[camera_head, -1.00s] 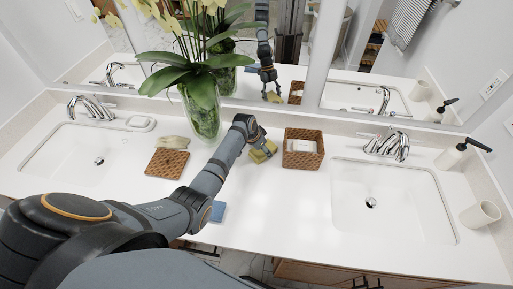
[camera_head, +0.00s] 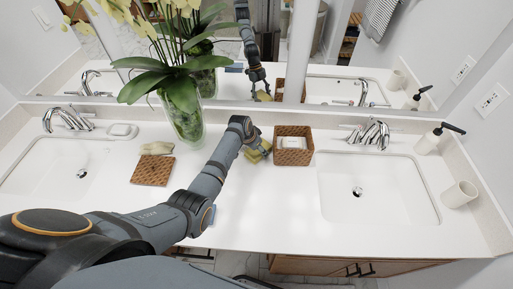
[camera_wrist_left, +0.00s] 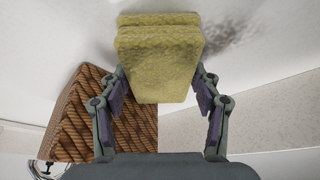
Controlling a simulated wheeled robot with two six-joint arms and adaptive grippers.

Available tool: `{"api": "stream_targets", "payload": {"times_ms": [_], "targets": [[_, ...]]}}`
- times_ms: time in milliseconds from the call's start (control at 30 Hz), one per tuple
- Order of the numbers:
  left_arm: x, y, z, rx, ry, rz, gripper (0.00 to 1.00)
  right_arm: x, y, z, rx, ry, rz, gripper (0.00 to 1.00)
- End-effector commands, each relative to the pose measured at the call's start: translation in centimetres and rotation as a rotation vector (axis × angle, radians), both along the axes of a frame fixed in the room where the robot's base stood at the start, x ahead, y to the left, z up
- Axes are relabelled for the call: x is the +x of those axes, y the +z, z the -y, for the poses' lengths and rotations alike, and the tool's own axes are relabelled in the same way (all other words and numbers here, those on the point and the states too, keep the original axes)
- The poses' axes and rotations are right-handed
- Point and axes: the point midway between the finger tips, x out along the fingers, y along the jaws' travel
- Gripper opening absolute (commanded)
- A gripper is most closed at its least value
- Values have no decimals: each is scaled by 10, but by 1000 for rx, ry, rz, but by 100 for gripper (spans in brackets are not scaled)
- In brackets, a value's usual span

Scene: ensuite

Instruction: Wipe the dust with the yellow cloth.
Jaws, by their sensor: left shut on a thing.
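The yellow cloth (camera_head: 258,154), a thick folded pad, is at the back of the white counter, just left of the wicker basket (camera_head: 293,157). My left gripper (camera_head: 254,147) is shut on it. In the left wrist view the cloth (camera_wrist_left: 160,60) sits between the two fingers, with its far part against the white surface. The dust (camera_wrist_left: 228,36) is a dark grey smudge beside the cloth's right edge in that view; the cloth may hide part of it. I cannot make out the dust in the head view. My right gripper is not in view.
The basket (camera_wrist_left: 90,115) stands close to the left finger in the wrist view. A glass vase (camera_head: 183,110) with orchids stands behind my arm. A woven mat (camera_head: 153,171) lies left. Sinks (camera_head: 375,190) are on both sides; a mirror runs along the back.

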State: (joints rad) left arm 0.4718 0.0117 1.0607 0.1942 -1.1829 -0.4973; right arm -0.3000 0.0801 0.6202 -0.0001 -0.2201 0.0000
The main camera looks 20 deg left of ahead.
Motion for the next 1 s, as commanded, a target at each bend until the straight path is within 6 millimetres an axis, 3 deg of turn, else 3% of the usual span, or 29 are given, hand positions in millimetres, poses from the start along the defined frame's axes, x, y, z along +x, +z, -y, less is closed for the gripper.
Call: {"api": "stream_targets", "payload": {"times_ms": [400, 667, 1000], "targets": [[-10, -1, -34, 2, 1, -6, 38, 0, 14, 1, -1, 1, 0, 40], [-11, -2, -40, 3, 0, -4, 38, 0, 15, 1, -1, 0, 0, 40], [-19, 1, -70, 4, 2, -4, 38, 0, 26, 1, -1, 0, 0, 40]]}}
